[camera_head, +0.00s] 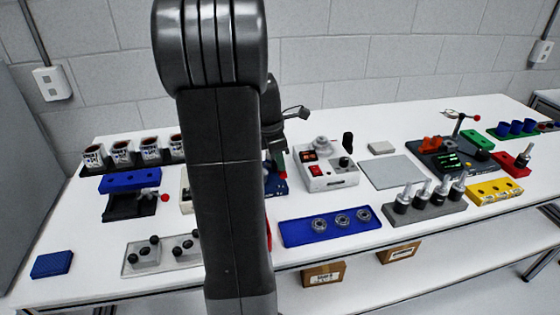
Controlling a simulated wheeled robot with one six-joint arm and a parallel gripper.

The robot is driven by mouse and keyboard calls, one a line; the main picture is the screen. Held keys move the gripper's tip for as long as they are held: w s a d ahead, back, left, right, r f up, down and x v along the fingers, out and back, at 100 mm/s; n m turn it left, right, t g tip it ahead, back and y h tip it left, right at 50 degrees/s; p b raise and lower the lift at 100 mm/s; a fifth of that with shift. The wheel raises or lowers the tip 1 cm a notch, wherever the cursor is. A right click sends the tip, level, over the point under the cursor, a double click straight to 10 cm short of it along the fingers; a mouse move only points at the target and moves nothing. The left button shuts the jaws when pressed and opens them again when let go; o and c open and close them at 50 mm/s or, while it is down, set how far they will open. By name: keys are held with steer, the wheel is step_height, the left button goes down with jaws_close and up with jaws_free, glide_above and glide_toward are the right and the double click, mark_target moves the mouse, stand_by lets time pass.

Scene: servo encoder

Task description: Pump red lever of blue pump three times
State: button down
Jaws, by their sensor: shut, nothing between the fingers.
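My gripper (281,168) points down just right of my upright arm link and is shut with nothing in it. A blue base (276,186), probably the blue pump, shows under and beside the gripper; my arm hides most of it. A small red patch shows at the gripper's tip, and a red strip (268,236) shows at my arm's right edge, lower down. I cannot tell whether either is the red lever, nor whether the gripper touches it.
A grey box with knobs (328,172) stands close right of the gripper. A blue tray (290,235) with several metal rings lies in front. At left are a blue block on a black stand (130,181) and several cups (122,152). A bare grey plate (392,172) lies right.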

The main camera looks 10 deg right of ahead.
steer(key=shift+f, duration=0.2)
steer(key=shift+s+f+t+b, duration=0.25)
steer(key=shift+f+t+b, duration=0.3)
steer(key=shift+b, duration=0.6)
steer(key=b, duration=0.1)
steer(key=f+t+b, duration=0.1)
steer(key=shift+s+f+b, duration=0.2)
steer(key=shift+s+b, duration=0.05)
steer(key=shift+b, duration=0.1)
steer(key=shift+s+f+t, duration=0.25)
steer(key=shift+f, duration=0.35)
steer(key=shift+a+r+p, duration=0.15)
steer(key=shift+r+p, duration=0.35)
steer(key=shift+r, duration=0.1)
step_height(320, 180, up, 12)
steer(key=r+p, duration=0.1)
steer(key=p, duration=0.2)
glide_above(281, 176)
steer(key=s+a, duration=0.3)
steer(key=s, duration=0.1)
steer(key=shift+d+f, duration=0.25)
